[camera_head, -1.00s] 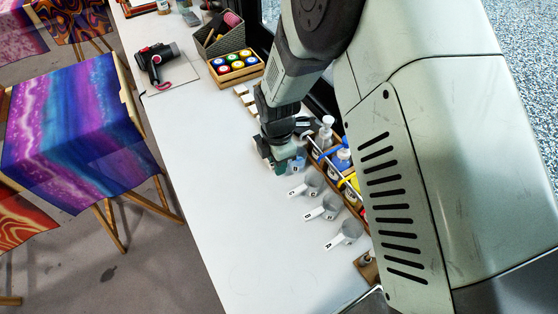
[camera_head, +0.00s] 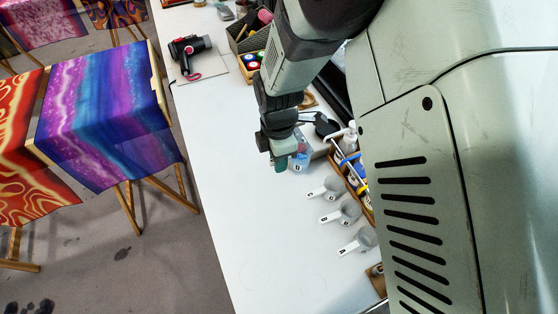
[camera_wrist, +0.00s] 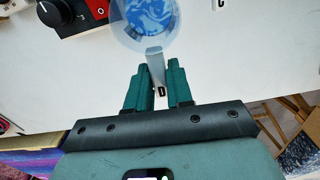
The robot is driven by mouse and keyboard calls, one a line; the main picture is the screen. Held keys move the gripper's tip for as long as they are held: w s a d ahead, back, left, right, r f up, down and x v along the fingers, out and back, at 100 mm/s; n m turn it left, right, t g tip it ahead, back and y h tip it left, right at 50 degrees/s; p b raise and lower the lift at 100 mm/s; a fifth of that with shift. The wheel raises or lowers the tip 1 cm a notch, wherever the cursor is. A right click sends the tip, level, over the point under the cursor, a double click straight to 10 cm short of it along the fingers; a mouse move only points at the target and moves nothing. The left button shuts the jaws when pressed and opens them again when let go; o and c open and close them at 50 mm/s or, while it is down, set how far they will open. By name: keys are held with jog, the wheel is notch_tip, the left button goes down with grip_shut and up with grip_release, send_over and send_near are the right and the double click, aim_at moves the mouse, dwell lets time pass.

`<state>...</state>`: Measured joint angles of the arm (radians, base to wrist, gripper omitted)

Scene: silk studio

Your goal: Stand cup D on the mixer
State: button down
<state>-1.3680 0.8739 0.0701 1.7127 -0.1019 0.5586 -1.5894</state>
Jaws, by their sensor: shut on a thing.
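Cup D (camera_wrist: 150,22) is a clear cup with blue liquid in it and a flat grey handle marked D. My gripper (camera_wrist: 158,78) is shut on that handle, with one green finger on each side. In the head view my gripper (camera_head: 281,160) is over the table with cup D (camera_head: 301,160) at its right. The cup looks upright; its height above the table is hard to tell. The mixer (camera_wrist: 92,14) seems to be the dark and red unit with a black knob and a switch, just left of the cup in the wrist view and partly cut off.
Cups C (camera_head: 331,186), B (camera_head: 349,211) and A (camera_head: 366,238) stand in a row on the white table (camera_head: 270,250). A wooden rack of bottles (camera_head: 350,165) is behind them. A hair dryer (camera_head: 187,48) lies farther up.

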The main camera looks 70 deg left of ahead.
jog(key=shift+r, duration=0.1)
jog(key=w+a+n, duration=0.1)
jog(key=w+a, duration=0.1)
jog(key=w, duration=0.1)
jog(key=w+a+r+n, duration=0.1)
jog(key=w+a+n, duration=0.1)
jog(key=w, duration=0.1)
jog(key=w+a+r+n, duration=0.1)
jog(key=w+a+n, duration=0.1)
jog(key=w, duration=0.1)
jog(key=shift+w+a+r, duration=0.1)
jog(key=shift+a+r, duration=0.05)
jog(key=shift+r, duration=0.05)
jog(key=shift+w+a+n, duration=0.1)
jog(key=shift+w+n, duration=0.2)
jog(key=shift+w+f, duration=0.2)
jog(key=shift+w, duration=0.6)
jog(key=shift+w+f, duration=0.25)
jog(key=shift+w, duration=0.6)
jog(key=shift+w+f, duration=0.2)
jog(key=shift+w, duration=0.6)
jog(key=shift+f, duration=1.25)
jog(key=shift+s+f, duration=0.1)
jog(key=shift+f, duration=0.25)
jog(key=c, duration=0.9)
grip_release()
